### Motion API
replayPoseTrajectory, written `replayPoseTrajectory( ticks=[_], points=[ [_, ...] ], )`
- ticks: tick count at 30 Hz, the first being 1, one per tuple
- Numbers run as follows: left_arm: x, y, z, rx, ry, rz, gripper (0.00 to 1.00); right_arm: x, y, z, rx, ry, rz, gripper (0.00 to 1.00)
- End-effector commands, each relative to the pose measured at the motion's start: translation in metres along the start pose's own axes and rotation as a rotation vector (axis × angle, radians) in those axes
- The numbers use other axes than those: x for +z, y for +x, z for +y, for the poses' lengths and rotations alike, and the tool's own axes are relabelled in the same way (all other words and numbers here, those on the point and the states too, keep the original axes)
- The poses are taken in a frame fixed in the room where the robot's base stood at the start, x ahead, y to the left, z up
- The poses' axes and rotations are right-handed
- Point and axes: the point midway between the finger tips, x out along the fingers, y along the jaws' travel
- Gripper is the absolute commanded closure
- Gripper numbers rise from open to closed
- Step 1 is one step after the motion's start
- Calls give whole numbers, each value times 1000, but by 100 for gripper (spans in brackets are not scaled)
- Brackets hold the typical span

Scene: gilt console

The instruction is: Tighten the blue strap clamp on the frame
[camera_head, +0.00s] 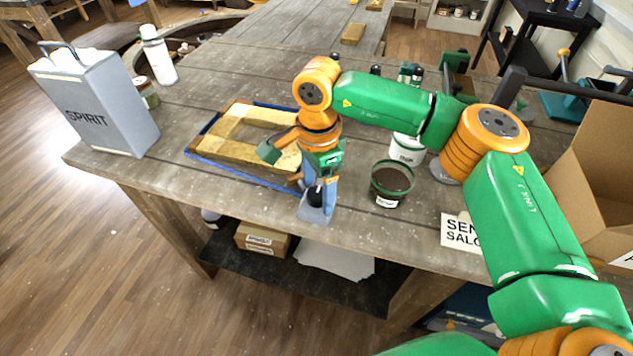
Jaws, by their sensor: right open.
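A gilt wooden frame (215,143) lies flat on the table, with a blue strap (240,176) running around its outer edge. A blue-grey clamp body (317,208) with a dark knob stands at the frame's near right corner, partly hidden by my right gripper. My right gripper (281,166) is open over the frame's right end, its fingers pointing left and down, just above and left of the clamp. From this view I cannot tell whether a finger touches the clamp or frame. My left gripper is not in view.
A grey SPIRIT can (98,105) and a white bottle (158,55) stand to the left. A dark open tin (391,184), a white container (406,150), a sign (459,232) and a cardboard box (590,170) lie right. The table's front edge runs close before the clamp.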

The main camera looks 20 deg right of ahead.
Motion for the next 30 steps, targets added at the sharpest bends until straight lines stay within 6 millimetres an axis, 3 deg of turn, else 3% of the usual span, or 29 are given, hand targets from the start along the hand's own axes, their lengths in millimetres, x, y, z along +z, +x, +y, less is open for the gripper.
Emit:
replayPoseTrajectory(
  ticks=[5,15,23,30],
  points=[
    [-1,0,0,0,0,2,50,0,1,0,-1,0,-1,19],
    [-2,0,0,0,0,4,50,0,1,0,0,0,-1,100],
    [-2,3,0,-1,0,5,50,0,2,0,0,31,-1,100],
    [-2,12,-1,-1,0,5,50,0,3,0,-1,170,-2,100]
  ],
)
